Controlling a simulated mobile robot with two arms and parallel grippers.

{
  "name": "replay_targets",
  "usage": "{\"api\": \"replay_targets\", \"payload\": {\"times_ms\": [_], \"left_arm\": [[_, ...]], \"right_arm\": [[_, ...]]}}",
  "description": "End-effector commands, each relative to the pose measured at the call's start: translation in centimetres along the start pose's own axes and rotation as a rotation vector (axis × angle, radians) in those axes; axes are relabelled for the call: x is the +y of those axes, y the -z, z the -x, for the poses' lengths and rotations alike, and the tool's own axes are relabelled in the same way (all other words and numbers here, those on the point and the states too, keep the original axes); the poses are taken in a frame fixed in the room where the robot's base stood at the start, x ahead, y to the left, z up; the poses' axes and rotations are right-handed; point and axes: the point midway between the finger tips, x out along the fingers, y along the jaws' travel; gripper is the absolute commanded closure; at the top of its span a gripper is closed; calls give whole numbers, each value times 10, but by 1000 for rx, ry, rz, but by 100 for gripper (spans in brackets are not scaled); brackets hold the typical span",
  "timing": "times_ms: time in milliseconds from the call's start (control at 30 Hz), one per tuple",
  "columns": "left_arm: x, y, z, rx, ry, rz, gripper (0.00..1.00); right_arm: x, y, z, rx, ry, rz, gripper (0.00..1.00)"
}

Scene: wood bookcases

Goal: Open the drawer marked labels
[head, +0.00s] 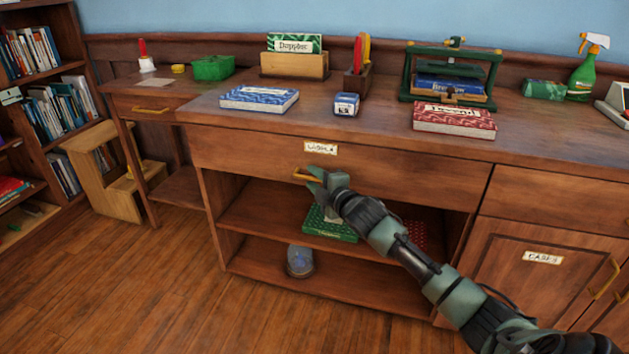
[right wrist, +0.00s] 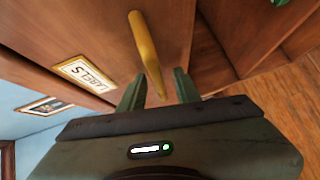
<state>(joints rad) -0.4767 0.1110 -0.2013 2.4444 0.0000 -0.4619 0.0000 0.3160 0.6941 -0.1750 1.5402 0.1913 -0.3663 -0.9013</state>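The labels drawer (head: 400,172) is a wide wooden drawer front under the worktop, and it looks shut. Its white label (head: 320,148) reads "LABELS" in the right wrist view (right wrist: 86,73). Its brass bar handle (head: 303,177) sits below the label, partly hidden by my gripper in the head view. My right gripper (head: 316,180) is at the handle. In the right wrist view its two fingers (right wrist: 158,88) are apart, with the near end of the handle (right wrist: 146,48) reaching between them. I cannot tell whether they touch it. My left gripper is not in view.
Below the drawer are open shelves with a green box (head: 330,228) and a glass-like jar (head: 300,261). A cabinet labelled "CASES" (head: 543,258) stands at right. Books, boxes and a green press (head: 452,70) stand on the worktop (head: 370,125). The floor at left front is clear.

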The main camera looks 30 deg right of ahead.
Motion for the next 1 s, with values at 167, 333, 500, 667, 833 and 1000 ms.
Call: {"api": "replay_targets", "payload": {"times_ms": [167, 333, 500, 667, 833, 1000], "left_arm": [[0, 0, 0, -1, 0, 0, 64], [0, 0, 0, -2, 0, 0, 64], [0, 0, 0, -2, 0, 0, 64], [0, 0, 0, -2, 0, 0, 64], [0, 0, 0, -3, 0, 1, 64], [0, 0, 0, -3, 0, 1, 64]], "right_arm": [[0, 0, 0, 0, 0, 0, 79], [0, 0, 0, 0, 1, -1, 100], [0, 0, 0, 0, 1, -1, 100], [-1, 0, 0, 0, 1, -1, 100], [-1, 0, 0, 0, 1, -1, 100], [-1, 0, 0, 0, 2, -1, 100]]}}
